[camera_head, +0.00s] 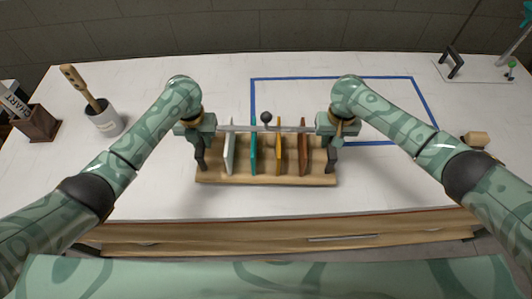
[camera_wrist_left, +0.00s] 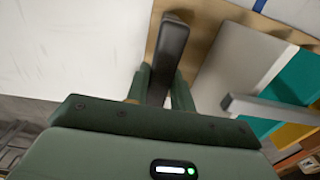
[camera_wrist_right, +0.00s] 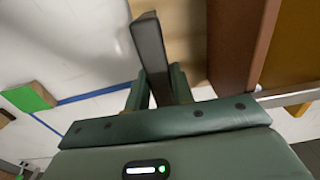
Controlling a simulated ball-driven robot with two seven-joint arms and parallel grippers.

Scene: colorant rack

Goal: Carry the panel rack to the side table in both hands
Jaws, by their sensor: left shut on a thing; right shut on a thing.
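The panel rack has a wooden base (camera_head: 213,176), dark end handles and a grey top bar with a dark knob. It holds upright white, teal, yellow and brown panels; its white panel (camera_wrist_left: 232,65) shows in the left wrist view and its brown panel (camera_wrist_right: 236,40) in the right wrist view. My left gripper (camera_head: 199,142) is shut on the left handle (camera_wrist_left: 170,52). My right gripper (camera_head: 334,138) is shut on the right handle (camera_wrist_right: 151,48). The rack looks level over the white worktop, near its front edge; I cannot tell whether it touches. I cannot identify a side table.
A blue tape outline (camera_head: 330,78) lies on the worktop (camera_head: 215,75) behind the rack. A black handle (camera_head: 453,62) and a small wooden block (camera_head: 477,139) are at right.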

